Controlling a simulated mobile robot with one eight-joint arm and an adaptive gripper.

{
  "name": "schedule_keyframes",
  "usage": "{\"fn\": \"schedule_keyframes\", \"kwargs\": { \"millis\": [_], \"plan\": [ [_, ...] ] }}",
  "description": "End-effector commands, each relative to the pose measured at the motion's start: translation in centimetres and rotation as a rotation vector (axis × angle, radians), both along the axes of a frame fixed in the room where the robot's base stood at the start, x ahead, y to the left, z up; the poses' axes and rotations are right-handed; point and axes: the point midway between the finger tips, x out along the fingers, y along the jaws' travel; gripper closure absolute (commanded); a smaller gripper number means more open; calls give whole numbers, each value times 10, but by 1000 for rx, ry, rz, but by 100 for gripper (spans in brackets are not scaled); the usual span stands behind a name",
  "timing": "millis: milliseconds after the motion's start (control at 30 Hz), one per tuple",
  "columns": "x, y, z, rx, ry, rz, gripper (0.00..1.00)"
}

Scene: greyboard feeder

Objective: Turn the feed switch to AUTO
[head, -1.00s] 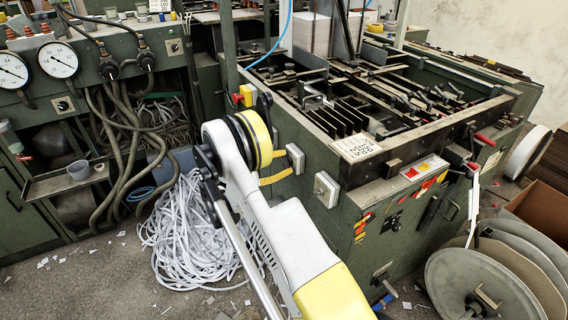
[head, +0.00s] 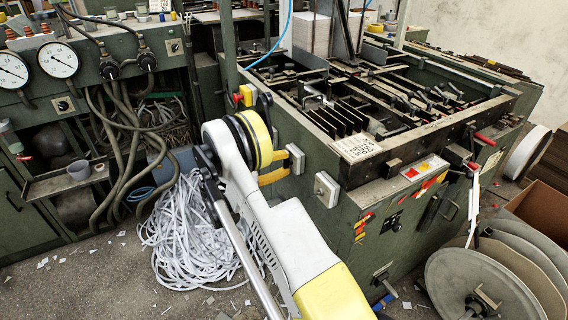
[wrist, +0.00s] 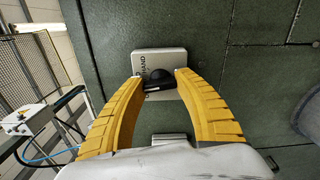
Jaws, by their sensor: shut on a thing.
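The feed switch is a black knob (wrist: 158,78) on a pale square plate (wrist: 146,58) on the green machine side in the wrist view. Any AUTO mark is hidden or unreadable, and I cannot tell exactly where the knob points. My gripper (wrist: 161,82) has its two yellow ribbed fingers on either side of the knob, shut on it. In the head view the yellow fingers of my gripper (head: 274,176) reach the machine's left side, and the knob is hidden there.
Another pale box (head: 327,189) sits on the machine side, right of my gripper. A yellow and red button box (head: 243,95) is above left. A heap of white strips (head: 185,225) lies on the floor. Large round reels (head: 470,285) stand at lower right.

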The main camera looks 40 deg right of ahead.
Motion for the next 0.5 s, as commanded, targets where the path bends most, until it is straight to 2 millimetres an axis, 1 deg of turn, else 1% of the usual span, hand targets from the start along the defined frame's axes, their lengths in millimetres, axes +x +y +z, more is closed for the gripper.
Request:
{"fn": "schedule_keyframes", "kwargs": {
  "millis": [200,500],
  "plan": [
    [0,0,0,-24,-95,0,92],
    [0,0,0,-35,-144,1,92]
  ]
}}
